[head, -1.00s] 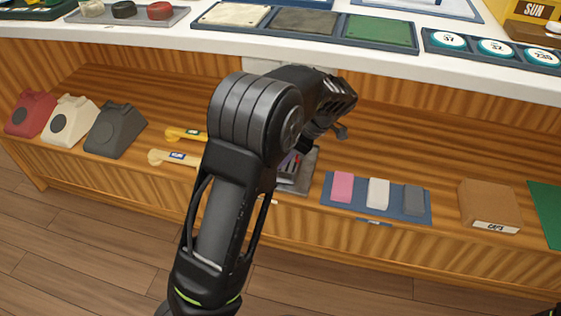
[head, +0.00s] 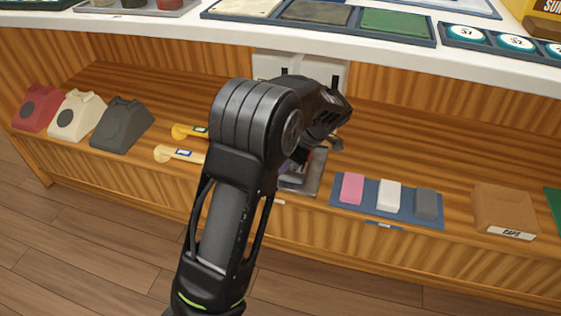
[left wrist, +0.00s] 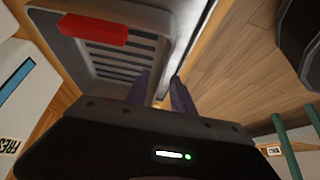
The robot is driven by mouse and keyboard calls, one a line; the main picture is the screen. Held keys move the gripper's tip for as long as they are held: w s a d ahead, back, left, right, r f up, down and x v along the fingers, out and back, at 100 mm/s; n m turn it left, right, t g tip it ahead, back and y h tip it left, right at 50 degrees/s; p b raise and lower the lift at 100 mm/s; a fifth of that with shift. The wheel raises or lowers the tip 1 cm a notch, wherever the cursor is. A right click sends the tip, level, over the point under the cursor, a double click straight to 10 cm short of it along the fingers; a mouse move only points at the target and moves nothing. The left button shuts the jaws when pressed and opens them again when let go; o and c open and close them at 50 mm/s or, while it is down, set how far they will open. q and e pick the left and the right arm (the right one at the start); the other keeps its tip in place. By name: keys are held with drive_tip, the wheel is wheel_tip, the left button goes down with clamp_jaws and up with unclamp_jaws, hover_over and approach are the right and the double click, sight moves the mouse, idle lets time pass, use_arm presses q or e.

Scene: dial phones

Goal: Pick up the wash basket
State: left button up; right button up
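A grey slatted basket (left wrist: 165,12), which I take to be the wash basket, fills the upper middle of the left wrist view. A red block-shaped piece (left wrist: 93,29) shows over its slats. In the head view only a grey edge of it (head: 318,174) shows on the shelf behind my left arm. My left gripper (left wrist: 161,85) is open. Its two fingers are apart near the basket's right rim; I cannot tell whether they touch it. In the head view my arm hides most of the gripper. My right gripper is not in view.
Red (head: 36,107), cream (head: 77,114) and dark grey (head: 122,125) phones stand left on the shelf. Two yellowish handsets lie left of my arm. A blue tray (head: 370,210) with three blocks and a brown box (head: 504,211) stand right. A white counter (head: 400,62) overhangs the shelf.

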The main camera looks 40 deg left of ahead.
use_arm(q)
drive_tip(key=shift+x, duration=1.15)
drive_tip(key=shift+c, duration=0.4)
clamp_jaws()
idle(0.5)
